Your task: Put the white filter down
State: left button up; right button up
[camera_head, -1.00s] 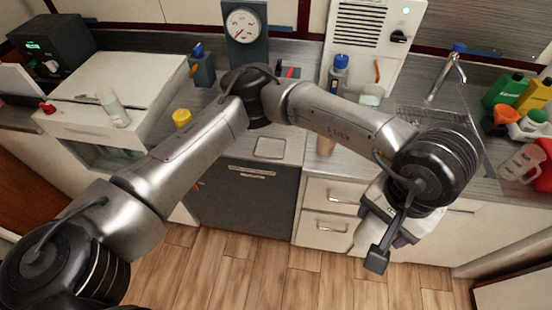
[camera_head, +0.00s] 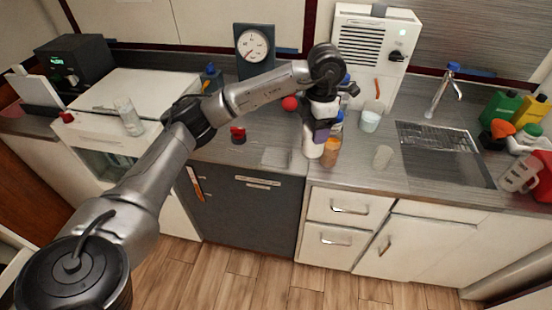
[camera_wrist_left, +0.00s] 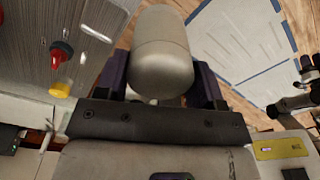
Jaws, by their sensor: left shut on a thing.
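The white filter (camera_head: 313,147) is a pale, smooth cylinder with a rounded end. My left gripper (camera_head: 318,128) is shut on it. In the head view the filter hangs below the gripper at the counter's (camera_head: 277,157) front part, beside an orange-brown bottle (camera_head: 330,152). I cannot tell whether its lower end touches the counter. In the left wrist view the filter (camera_wrist_left: 162,55) sits between the two dark fingers, with floor showing behind it. My right gripper is not in view.
The sink (camera_head: 442,155) lies farther right. The counter between the red-topped bottle and the filter looks clear.

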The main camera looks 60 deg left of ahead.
pick_arm(q)
jog(key=shift+n, duration=0.6)
jog(key=s+a+f, duration=0.1)
jog(key=a+f, duration=0.2)
jog(key=a, duration=0.1)
jog(key=s+a+f, duration=0.1)
jog(key=a+f, duration=0.3)
jog(key=s+a+f+p, duration=0.1)
jog(key=s+a+f, duration=0.1)
jog(key=a+f, duration=0.2)
jog(key=shift+a, duration=0.25)
jog(key=shift+f, duration=0.2)
jog(key=o, duration=1.4)
jog(key=shift+r, duration=0.1)
